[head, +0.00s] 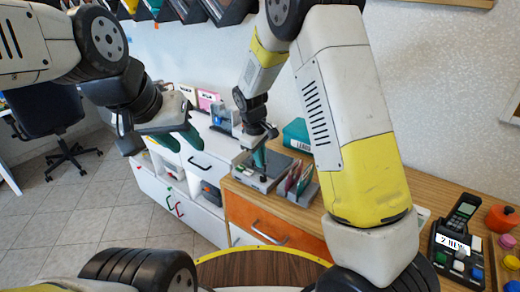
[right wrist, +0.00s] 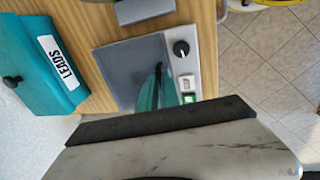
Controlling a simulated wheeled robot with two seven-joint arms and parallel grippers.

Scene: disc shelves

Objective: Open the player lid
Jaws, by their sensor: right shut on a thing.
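The player (head: 277,179) is a light grey box on the wooden cabinet top, with a dark grey lid. In the right wrist view the lid (right wrist: 122,70) lies beside a light strip with a black knob (right wrist: 181,48) and small buttons. It looks flat or nearly so; I cannot tell whether it is slightly raised. My right gripper (head: 259,160) reaches down onto the player, and its teal fingers (right wrist: 158,92) are shut at the lid's edge beside the strip. The fingers hide part of that edge. My left gripper (head: 180,142) is open and empty, left of the player.
A teal box labelled LEADS (right wrist: 52,68) stands beyond the player. A rack of thin cases (head: 297,186) stands close to the player's right. A phone-like handset on a dark base (head: 460,225) and coloured pots are at the far right. White drawers (head: 195,195) stand at the left.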

